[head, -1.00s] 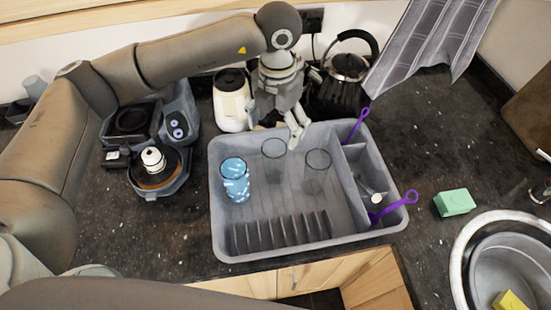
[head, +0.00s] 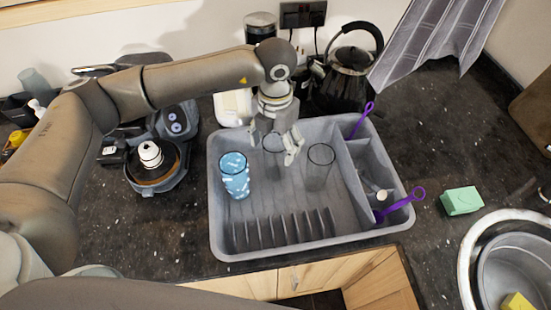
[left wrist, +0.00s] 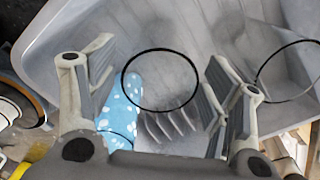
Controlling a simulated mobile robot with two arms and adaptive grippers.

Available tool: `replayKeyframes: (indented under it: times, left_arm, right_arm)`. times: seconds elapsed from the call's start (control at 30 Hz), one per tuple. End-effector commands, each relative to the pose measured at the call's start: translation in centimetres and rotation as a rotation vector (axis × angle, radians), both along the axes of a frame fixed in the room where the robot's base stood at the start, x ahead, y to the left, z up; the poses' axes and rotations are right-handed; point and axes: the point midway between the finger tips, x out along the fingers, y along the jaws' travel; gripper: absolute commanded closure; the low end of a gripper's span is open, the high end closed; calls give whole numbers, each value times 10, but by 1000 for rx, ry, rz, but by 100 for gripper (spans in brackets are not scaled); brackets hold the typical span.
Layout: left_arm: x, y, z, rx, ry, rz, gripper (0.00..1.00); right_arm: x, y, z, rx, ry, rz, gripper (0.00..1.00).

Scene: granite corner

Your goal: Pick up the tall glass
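Two clear tall glasses stand upright in the grey rack, one in the middle (head: 275,170) and one to its right (head: 319,170). My left gripper (head: 272,147) points down from above at the middle glass and partly hides it. In the left wrist view, the round rim of the middle glass (left wrist: 160,108) lies between the two spread fingers of my left gripper (left wrist: 160,78), with gaps on both sides. The right glass (left wrist: 289,73) shows outside the right finger. My right gripper is not in view.
A blue spotted cup (head: 235,178) stands left of the glasses in the grey rack (head: 216,215). Purple-handled utensils (head: 400,203) lie in its right compartments. A black kettle (head: 347,85) and a white canister (head: 230,107) stand behind. A green sponge (head: 461,201) lies right.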

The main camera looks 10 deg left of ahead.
Motion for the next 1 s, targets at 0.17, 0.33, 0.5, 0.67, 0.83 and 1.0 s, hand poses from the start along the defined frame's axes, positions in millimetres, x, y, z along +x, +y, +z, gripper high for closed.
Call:
replayKeyframes:
  times: [0.17,0.33,0.5,0.67,0.83,1.0]
  left_arm:
    - [0,0,0,0,0,0,56]
    - [0,0,0,0,0,0,78]
    - [0,0,1,0,-1,0,92]
    - [0,0,0,0,-1,0,93]
    - [0,0,3,0,-1,0,93]
    - [1,0,15,-2,-4,0,93]
  right_arm:
    - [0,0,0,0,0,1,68]
    - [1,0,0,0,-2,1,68]
    - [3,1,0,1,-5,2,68]
    - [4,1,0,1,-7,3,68]
    - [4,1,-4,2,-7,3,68]
    - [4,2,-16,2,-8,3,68]
